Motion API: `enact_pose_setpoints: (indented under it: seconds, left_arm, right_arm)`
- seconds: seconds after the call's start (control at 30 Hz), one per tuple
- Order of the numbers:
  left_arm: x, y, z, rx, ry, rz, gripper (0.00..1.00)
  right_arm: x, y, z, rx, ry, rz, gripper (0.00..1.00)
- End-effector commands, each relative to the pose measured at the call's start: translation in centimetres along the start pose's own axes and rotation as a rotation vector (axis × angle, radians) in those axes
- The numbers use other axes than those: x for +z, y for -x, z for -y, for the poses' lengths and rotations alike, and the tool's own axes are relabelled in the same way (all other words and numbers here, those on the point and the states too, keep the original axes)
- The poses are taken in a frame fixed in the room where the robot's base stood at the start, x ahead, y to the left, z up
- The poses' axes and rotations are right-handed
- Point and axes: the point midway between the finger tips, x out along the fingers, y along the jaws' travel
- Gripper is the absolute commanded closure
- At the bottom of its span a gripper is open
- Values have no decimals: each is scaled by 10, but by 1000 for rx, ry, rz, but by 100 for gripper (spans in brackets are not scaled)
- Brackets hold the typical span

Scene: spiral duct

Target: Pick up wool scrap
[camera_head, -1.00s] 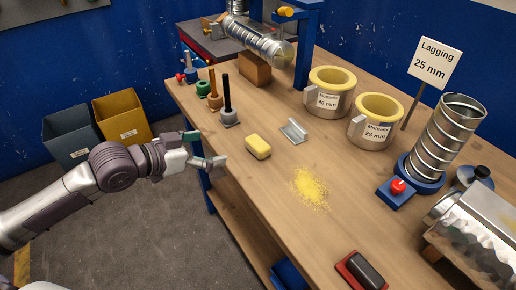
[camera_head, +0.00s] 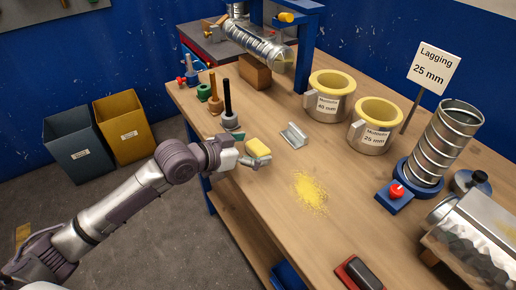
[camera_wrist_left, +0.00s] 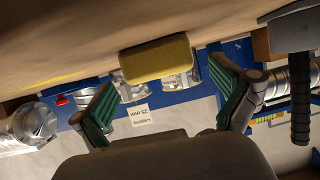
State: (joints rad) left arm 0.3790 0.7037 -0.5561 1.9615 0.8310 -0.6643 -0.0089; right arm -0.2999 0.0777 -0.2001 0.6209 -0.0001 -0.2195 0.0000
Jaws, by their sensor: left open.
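The wool scrap is a small yellow block (camera_head: 258,147) on the wooden bench near its left edge. It also shows in the left wrist view (camera_wrist_left: 157,60), ahead of and between the two fingers. My left gripper (camera_head: 256,150) is at the block in the head view, with one finger in front of the block's near side. In the left wrist view the left gripper (camera_wrist_left: 166,95) has its green-padded fingers wide apart, with nothing between the pads. I cannot tell whether a finger touches the block. My right gripper is not in view.
A metal angle piece (camera_head: 292,135) lies just right of the block, and a dark-handled tool (camera_head: 228,105) stands behind it. Yellow dust (camera_head: 311,193) is spread on the bench. Two insulation rolls (camera_head: 331,97) (camera_head: 376,126) stand farther back.

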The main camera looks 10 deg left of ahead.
Motion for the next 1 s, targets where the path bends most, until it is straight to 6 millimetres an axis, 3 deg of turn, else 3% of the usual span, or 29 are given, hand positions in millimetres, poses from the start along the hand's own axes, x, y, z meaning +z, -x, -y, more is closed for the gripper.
enact_pose_setpoints:
  seconds: [0.13, 0.4, 0.7, 1.0]
  left_arm:
    - [-1, -16, 1, -1, 0, -2, 0]
    - [0, -18, 1, -1, -1, -1, 2]
    - [0, -18, 1, -1, -1, -1, 51]
    - [-1, -18, 1, -1, -1, -2, 52]
  right_arm:
    - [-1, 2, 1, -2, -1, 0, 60]
    - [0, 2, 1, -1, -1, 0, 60]
    - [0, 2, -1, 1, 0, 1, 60]
    - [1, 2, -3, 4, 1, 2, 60]
